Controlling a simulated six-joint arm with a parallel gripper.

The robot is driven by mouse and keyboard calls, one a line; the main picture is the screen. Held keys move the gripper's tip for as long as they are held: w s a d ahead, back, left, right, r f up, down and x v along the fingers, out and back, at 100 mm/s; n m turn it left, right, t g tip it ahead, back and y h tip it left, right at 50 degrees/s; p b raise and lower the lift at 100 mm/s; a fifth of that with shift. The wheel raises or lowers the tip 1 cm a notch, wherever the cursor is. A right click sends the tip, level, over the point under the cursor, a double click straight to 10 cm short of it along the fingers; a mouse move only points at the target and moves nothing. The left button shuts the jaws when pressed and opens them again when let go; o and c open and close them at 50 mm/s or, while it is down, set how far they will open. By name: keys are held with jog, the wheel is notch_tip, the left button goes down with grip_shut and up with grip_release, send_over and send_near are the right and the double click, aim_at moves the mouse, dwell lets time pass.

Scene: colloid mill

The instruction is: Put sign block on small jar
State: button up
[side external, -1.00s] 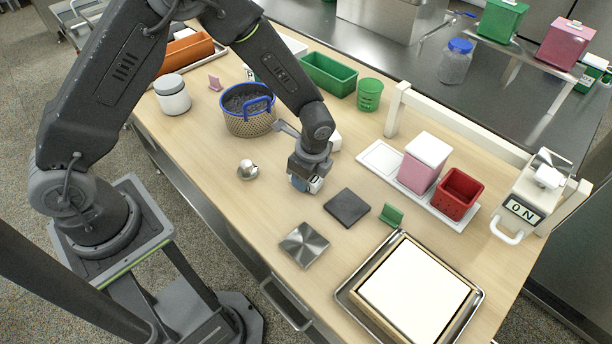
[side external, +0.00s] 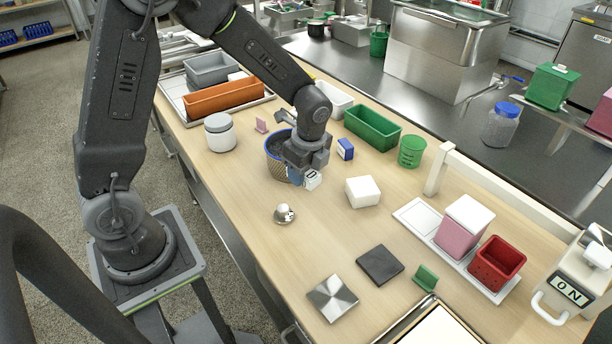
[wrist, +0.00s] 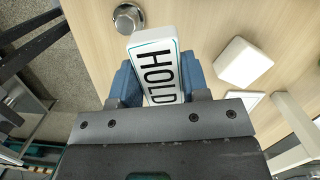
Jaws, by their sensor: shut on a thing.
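My gripper (side external: 303,170) is shut on a white sign block (side external: 312,180), held above the table in front of the blue-rimmed basket. In the wrist view the block (wrist: 157,70) reads HOLD in black letters and sits between the blue fingers (wrist: 160,82). A white jar with a grey lid (side external: 220,133) stands upright at the table's left, apart from my gripper. A clear jar with a blue lid (side external: 501,125) stands on the dark counter behind. I cannot tell from the pictures which is the small jar.
The basket (side external: 277,160) is partly hidden by my gripper. A metal knob (side external: 284,214), a white block (side external: 362,192), a blue box (side external: 345,149) and a pink piece (side external: 261,125) are near. An orange bin (side external: 232,97) lies behind the grey-lidded jar. Table front-left is clear.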

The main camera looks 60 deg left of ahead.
jog(key=shift+a+r, duration=0.25)
jog(key=shift+r, duration=0.25)
notch_tip(320, 180, up, 11)
jog(key=n+g+h, duration=0.1)
jog(key=n, duration=1)
send_over(216, 120)
jog(key=f, duration=0.8)
jog(key=shift+w+d+f, duration=0.1)
jog(key=shift+w+f, duration=0.15)
jog(key=shift+f, duration=2.25)
